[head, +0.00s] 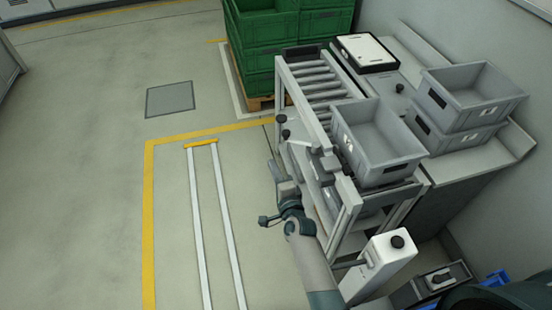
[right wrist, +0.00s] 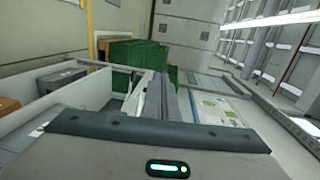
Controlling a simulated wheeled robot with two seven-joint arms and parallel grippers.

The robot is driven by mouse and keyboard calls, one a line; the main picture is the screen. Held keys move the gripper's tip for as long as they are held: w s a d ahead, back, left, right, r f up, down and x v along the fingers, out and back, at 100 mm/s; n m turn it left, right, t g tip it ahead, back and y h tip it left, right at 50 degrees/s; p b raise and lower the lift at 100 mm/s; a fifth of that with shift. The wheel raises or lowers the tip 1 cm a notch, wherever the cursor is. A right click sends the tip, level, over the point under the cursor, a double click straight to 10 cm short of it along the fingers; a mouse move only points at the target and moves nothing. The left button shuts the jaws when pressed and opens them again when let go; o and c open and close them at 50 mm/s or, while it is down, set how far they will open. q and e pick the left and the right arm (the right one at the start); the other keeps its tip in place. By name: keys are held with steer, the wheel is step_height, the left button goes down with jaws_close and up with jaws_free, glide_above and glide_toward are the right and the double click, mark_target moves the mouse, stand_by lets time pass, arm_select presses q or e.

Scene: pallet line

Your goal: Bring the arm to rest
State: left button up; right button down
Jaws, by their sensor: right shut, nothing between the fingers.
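My right arm reaches up from the bottom of the head view, along the left side of the roller stand. My right gripper (head: 320,153) appears beside the stand's near left corner, small and partly lost against the frame. In the right wrist view its fingers (right wrist: 163,92) are together with nothing between them. My left gripper is in neither view.
The roller stand (head: 317,82) carries a grey bin (head: 356,160) close to the right gripper. More grey bins (head: 447,125) stand on the right bench. Green crates (head: 258,60) are stacked on a pallet behind.

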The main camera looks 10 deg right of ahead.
steer(key=shift+s, duration=0.15)
stand_by(0.5)
steer(key=s+d+f+n+g+y, duration=0.1)
steer(key=s+f+n+g, duration=0.1)
steer(key=s+n+g, duration=0.5)
steer(key=s+d+f+n+y, duration=0.15)
steer(key=s+n, duration=0.35)
steer(key=s, duration=0.6)
steer(key=s+d+r+n+g+h, duration=0.1)
steer(key=s+d+n+g+h, duration=0.2)
steer(key=s, duration=0.7)
steer(key=s+d+r+n+g+h, duration=0.1)
steer(key=s+d+r+n+g, duration=0.2)
steer(key=s, duration=0.7)
step_height(320, 180, down, 34)
steer(key=s+n+g+b, duration=0.1)
steer(key=s+b, duration=0.1)
steer(key=b, duration=0.3)
steer(key=s+d+f+b, duration=0.2)
steer(key=s+f, duration=0.7)
steer(key=f, duration=0.2)
steer(key=s+d+f+g+b, duration=0.1)
steer(key=s+d+f+b, duration=0.1)
steer(key=s+f, duration=0.7)
step_height(320, 180, down, 2)
steer(key=shift+f+n+g, duration=0.1)
steer(key=shift+n+g, duration=0.2)
